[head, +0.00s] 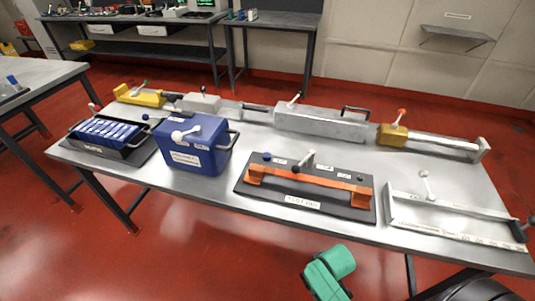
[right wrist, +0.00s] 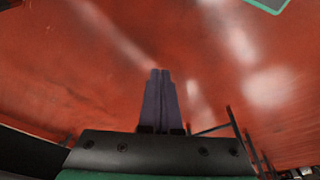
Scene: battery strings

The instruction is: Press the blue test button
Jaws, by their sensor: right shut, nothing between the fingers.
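A small blue button (head: 267,156) sits at the back left corner of a black test board (head: 250,186) on the metal table. An orange bar (head: 311,176) runs along this board, with a lever standing behind it. In the right wrist view my right gripper (right wrist: 160,72) is shut and empty, with its two dark fingers together above the red floor. It is apart from the button. The right gripper's fingers do not show in the head view, and my left gripper is not in view.
On the metal table (head: 222,190), a blue box (head: 206,158) with a white-knobbed lever stands left of the board, and a tray of blue cells (head: 105,132) is further left. A grey tray (head: 445,219) lies to the right. Long fixtures (head: 320,121) line the back.

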